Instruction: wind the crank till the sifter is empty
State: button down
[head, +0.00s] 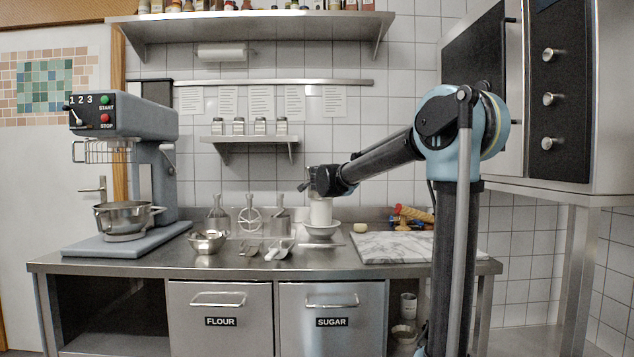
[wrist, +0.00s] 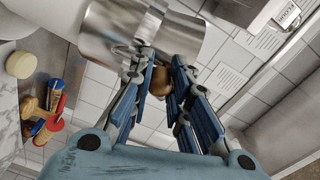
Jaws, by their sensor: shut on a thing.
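In the wrist view the sifter (wrist: 112,38) is a shiny metal cylinder at the top. My gripper (head: 318,183) is at the sifter's upper part in the head view. In the wrist view my gripper (wrist: 160,78) has its blue-padded fingers around a brown rounded crank knob (wrist: 160,88), shut on it. The fingers partly hide the knob and crank. The inside of the sifter is hidden, so its contents cannot be seen.
A marble board (head: 392,247) lies to the right, with colourful utensils (head: 412,216) behind it. A mixer (head: 125,160) stands far left. A wall shelf (head: 250,139) with jars hangs behind.

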jog(key=d+f+m, duration=0.3)
jog(key=d+m, duration=0.2)
jog(key=m, duration=0.7)
jog(key=shift+w+d+m+y, duration=0.2)
jog(key=shift+d+m+y, duration=0.1)
jog(key=shift+m, duration=0.1)
dwell(0.4)
jog(key=c, duration=1.5)
grip_release()
jog(key=shift+o, duration=0.2)
jog(key=shift+s, duration=0.1)
jog(key=s+d, duration=0.1)
jog(key=s, duration=1)
jog(key=shift+s, duration=0.3)
